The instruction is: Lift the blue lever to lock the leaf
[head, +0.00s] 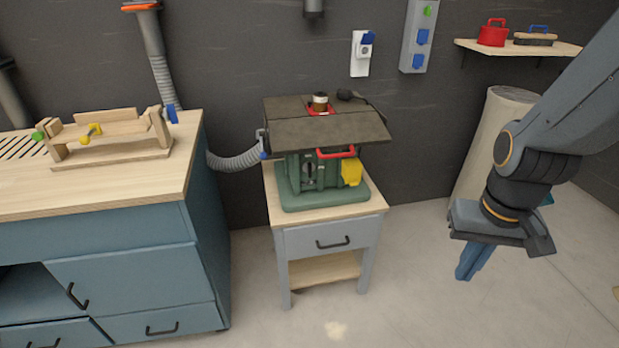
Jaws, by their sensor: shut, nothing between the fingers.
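The other blue part (264,155) sits low at the left edge of the green machine's dark top (335,125), by the hose end. That top has a right part (368,124) that may be the leaf; it looks slightly tilted down. My gripper (467,274) is shut and empty, pointing down over bare floor at right, well apart from both parts.
The green machine (320,180) stands on a small drawer stand (330,237), with a red handle (336,153) in front. The blue workbench (130,270) fills the left. A pale roll (490,140) stands behind my arm. A shelf (520,47) hangs at right.

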